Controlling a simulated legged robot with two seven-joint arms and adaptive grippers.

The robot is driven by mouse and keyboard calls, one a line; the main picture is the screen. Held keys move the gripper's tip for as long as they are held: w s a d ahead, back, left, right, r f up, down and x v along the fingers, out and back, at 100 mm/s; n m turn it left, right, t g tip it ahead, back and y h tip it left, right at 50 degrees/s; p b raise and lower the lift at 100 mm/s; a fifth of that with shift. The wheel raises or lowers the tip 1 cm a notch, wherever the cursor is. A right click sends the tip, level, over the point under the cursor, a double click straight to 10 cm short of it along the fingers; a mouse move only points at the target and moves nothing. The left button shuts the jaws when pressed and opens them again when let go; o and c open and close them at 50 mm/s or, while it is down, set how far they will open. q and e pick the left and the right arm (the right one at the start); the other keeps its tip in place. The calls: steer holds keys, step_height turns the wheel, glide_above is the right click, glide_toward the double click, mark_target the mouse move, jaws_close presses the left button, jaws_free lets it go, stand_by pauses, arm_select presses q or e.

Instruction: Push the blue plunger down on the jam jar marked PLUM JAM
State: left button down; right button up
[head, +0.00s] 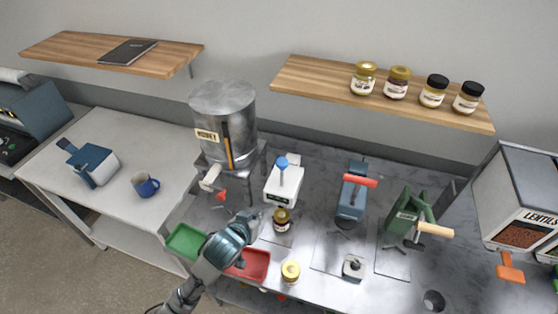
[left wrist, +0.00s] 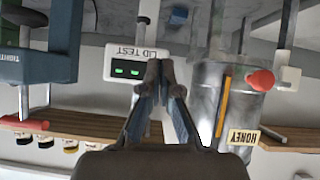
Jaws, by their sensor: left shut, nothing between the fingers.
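A white device (head: 284,186) with a blue round-topped plunger (head: 282,162) stands on the grey bench in the head view. In the left wrist view, upside down, a white device (left wrist: 136,66) reads LID TEST and shows two green lights. A jar with a dark lid (head: 281,217) stands in front of the white device; its label is too small to read. My left gripper (head: 256,216) is shut and empty, just left of that jar and apart from the plunger. Its fingertips (left wrist: 160,66) meet in the left wrist view. My right gripper is not in view.
A HONEY tank (head: 224,125) stands behind left. A red tray (head: 250,265) and green tray (head: 185,241) lie near my left arm. A yellow-lidded jar (head: 290,271) stands in front. A blue press (head: 352,195) and green press (head: 408,214) stand right.

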arm_select(q)
steer(key=w+d+r+t, duration=0.1)
steer(key=d+r+t, duration=0.15)
steer(key=r, duration=0.95)
step_height(320, 180, up, 6)
steer(key=m+t+p, duration=0.1)
steer(key=p, duration=0.2)
glide_above(281, 167)
steer(key=shift+w+d+h, duration=0.25)
steer(key=shift+h, duration=0.05)
step_height(281, 167, down, 3)
steer(key=shift+s+a+r, duration=0.15)
steer(key=shift+s+a+f, duration=0.15)
steer(key=shift+f, duration=0.5)
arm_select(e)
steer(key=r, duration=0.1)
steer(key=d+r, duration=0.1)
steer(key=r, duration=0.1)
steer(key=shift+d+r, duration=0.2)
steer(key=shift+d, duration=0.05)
